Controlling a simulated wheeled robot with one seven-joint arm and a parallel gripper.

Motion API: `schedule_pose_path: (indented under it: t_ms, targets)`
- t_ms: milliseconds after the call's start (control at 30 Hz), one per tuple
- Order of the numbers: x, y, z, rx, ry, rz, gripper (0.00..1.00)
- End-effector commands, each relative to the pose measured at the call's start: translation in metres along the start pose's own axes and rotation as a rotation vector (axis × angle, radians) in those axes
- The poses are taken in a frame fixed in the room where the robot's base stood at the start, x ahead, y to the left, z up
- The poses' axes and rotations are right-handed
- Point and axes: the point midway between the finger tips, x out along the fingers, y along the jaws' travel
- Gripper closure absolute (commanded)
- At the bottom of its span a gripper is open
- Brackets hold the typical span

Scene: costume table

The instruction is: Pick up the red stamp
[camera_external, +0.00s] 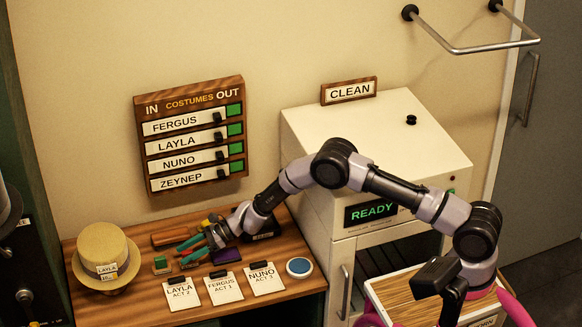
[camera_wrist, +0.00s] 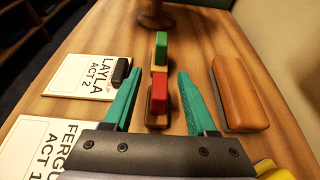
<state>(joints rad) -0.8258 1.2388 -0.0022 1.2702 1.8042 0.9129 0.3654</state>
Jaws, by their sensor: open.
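The red stamp (camera_wrist: 159,94) stands upright on the wooden table in the wrist view, with a red block on a wooden base. My gripper (camera_wrist: 160,73) is open, with one teal finger to the left of the red stamp and one to the right. There is a gap on each side. In the external view my gripper (camera_external: 183,248) is low over the table and largely hides the red stamp. A green stamp (camera_wrist: 161,50) stands just beyond the red one and also shows in the external view (camera_external: 161,263).
Cards for Layla (camera_wrist: 82,73) and Fergus (camera_wrist: 38,140) lie to the left. A straw hat (camera_external: 104,247) stands at the table's left end. A blue round pad (camera_external: 299,266) lies at the right.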

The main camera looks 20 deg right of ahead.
Motion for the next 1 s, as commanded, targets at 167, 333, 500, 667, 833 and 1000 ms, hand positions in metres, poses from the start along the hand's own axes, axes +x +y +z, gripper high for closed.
schedule_pose_path:
  t_ms: [167,333,500,667,833,1000]
  targets:
    - [0.0,0.0,0.0,0.0,0.0,0.0,0.65]
    - [-0.001,0.0,0.0,0.0,0.0,0.0,1.0]
    - [-0.001,0.0,0.0,0.0,0.0,0.0,1.0]
    - [-0.004,-0.001,0.007,0.0,-0.001,-0.001,1.0]
    - [-0.015,-0.001,0.036,-0.001,-0.004,-0.002,1.0]
    - [-0.029,-0.001,0.068,-0.001,-0.002,-0.001,1.0]
